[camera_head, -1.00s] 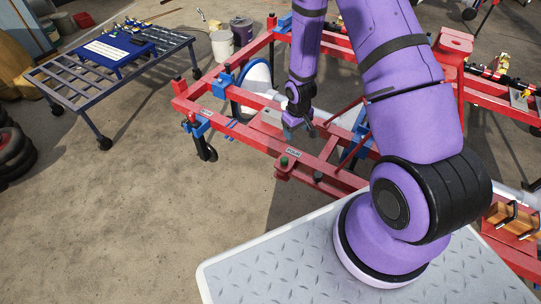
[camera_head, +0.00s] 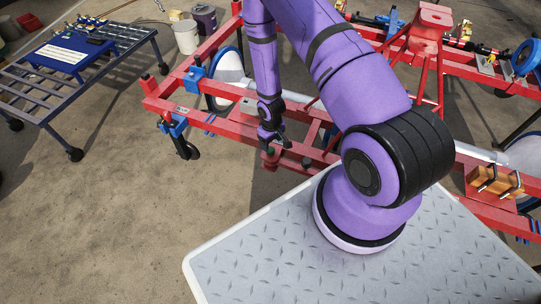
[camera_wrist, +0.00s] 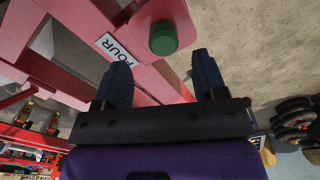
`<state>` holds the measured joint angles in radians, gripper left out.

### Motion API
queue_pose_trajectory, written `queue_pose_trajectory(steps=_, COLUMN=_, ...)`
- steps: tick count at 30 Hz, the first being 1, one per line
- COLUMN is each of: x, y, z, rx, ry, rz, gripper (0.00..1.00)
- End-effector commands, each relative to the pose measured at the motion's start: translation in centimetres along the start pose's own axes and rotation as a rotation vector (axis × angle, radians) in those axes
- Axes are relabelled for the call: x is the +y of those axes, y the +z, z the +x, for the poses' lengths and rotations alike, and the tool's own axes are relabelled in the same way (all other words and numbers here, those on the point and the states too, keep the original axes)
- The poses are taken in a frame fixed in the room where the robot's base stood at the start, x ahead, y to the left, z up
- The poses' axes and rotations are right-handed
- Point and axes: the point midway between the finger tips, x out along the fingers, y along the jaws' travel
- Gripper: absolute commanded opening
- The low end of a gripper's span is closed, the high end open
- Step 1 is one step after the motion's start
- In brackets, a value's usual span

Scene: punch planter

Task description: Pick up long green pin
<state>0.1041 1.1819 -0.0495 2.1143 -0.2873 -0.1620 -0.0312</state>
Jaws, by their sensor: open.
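A green pin (camera_wrist: 163,38) stands in a red bracket on the red frame, beside a label reading FOUR (camera_wrist: 121,48). In the wrist view I see the pin's round green top; its length is hidden. My gripper (camera_wrist: 162,82) is open, its two dark fingers apart with nothing between them. The pin top appears just beyond the fingertips, roughly in line with the gap. In the head view my gripper (camera_head: 279,140) is over the front rail of the red frame (camera_head: 225,127). It largely hides the pin and the label there.
A dark metal cart (camera_head: 50,98) carrying a blue board (camera_head: 68,55) stands at left. A white bucket (camera_head: 186,37) is behind the red frame. An orange-brown block (camera_head: 494,181) sits on the frame at right. Floor at left front is clear.

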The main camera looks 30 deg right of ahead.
Motion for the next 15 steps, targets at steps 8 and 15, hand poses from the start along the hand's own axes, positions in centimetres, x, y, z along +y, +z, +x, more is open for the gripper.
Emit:
queue_pose_trajectory(steps=8, x=-0.5, y=0.2, z=3.4, rx=-0.003, ry=-0.001, rz=-0.002, gripper=0.65)
queue_pose_trajectory(steps=15, x=-0.5, y=0.2, z=5.0, rx=-0.001, ry=0.000, rz=-0.001, gripper=0.65)
